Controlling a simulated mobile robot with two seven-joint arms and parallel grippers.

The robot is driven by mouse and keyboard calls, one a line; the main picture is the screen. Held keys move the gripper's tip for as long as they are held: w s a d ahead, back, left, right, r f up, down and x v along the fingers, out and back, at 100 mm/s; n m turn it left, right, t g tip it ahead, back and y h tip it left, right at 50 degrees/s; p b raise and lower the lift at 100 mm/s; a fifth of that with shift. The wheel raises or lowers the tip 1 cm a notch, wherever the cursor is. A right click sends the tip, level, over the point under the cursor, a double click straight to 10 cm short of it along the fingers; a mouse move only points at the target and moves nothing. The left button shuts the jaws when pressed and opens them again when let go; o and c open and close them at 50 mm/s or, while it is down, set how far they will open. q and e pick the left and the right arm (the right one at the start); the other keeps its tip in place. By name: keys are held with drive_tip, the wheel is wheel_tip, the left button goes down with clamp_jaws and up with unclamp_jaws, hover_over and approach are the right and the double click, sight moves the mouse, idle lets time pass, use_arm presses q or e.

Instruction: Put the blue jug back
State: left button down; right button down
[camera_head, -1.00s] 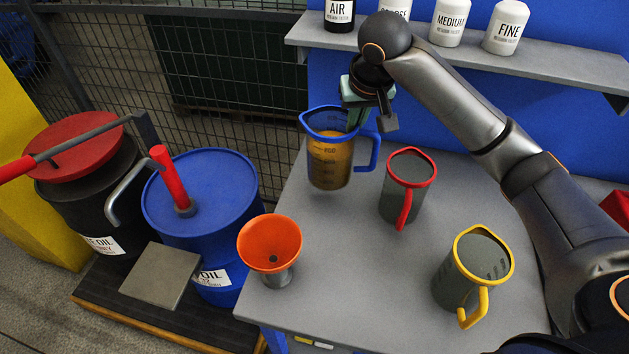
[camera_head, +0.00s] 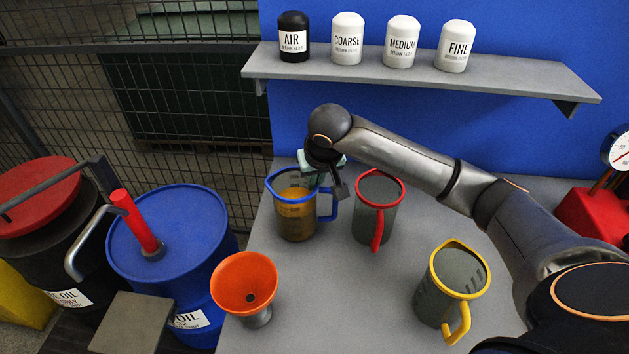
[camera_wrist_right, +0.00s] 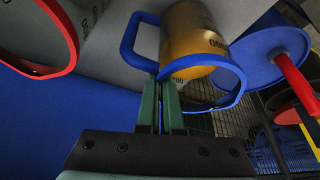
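The blue jug (camera_head: 296,222), a clear measuring jug with blue rim and handle, holds amber liquid. It is upright at the back left of the grey bench (camera_head: 330,290) and appears to rest on it; its base contact is hard to confirm. My right gripper (camera_head: 318,178) is at its rim, on the handle side. In the right wrist view the green fingers (camera_wrist_right: 161,88) are close together on the rim of the blue jug (camera_wrist_right: 195,45), near the handle, and appear shut on it. My left gripper is out of view.
A red-rimmed jug (camera_head: 377,208) stands close to the right of the blue jug. A yellow-rimmed jug (camera_head: 450,288) and an orange funnel (camera_head: 244,284) are nearer the front. A shelf (camera_head: 420,80) with bottles is above. A blue drum (camera_head: 172,232) stands left.

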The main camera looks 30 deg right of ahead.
drive_tip(key=shift+f, duration=0.15)
drive_tip(key=c, duration=1.1)
unclamp_jaws()
drive_tip(key=v, duration=1.2)
drive_tip(key=shift+s+a, duration=0.1)
